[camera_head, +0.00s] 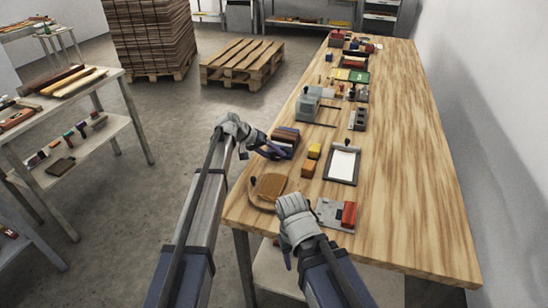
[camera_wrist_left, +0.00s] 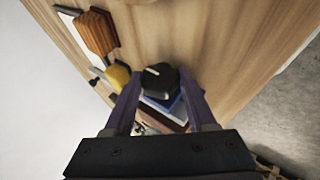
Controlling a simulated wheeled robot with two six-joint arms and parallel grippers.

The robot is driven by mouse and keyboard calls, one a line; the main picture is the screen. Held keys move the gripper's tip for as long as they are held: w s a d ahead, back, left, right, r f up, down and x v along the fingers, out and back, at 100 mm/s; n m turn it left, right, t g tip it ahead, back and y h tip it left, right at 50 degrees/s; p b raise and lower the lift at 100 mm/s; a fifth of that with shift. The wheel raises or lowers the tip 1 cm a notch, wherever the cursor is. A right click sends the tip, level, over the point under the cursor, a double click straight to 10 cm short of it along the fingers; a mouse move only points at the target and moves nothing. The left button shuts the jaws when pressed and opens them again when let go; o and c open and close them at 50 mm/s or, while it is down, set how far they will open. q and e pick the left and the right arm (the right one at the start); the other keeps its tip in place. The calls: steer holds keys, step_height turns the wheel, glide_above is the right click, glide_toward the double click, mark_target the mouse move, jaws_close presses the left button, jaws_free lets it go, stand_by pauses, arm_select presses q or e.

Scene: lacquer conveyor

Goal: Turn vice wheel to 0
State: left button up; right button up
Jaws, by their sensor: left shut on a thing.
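My left gripper (camera_head: 274,153) is at the near-left side of the vice (camera_head: 287,138), a stack of brown and blue blocks at the table's left edge. In the left wrist view, my left gripper (camera_wrist_left: 160,100) has its two fingers on either side of a black wheel (camera_wrist_left: 160,78) with a white mark, and is shut on it. The vice's blue part (camera_wrist_left: 163,103) and brown part show below the wheel. The wheel is hidden or too small in the head view. My right gripper (camera_head: 290,255) is by the table's near edge; its fingers are mostly hidden.
A yellow block (camera_head: 314,151), an orange block (camera_head: 308,168) and a framed white sheet (camera_head: 342,165) lie right of the vice. A brown board (camera_head: 270,187) and a red block (camera_head: 349,214) are nearer. The table's right side (camera_head: 410,170) is clear.

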stand_by(0.3)
arm_select(q)
steer(key=o, duration=1.4)
steer(key=shift+s, duration=0.1)
steer(key=shift+c, duration=0.2)
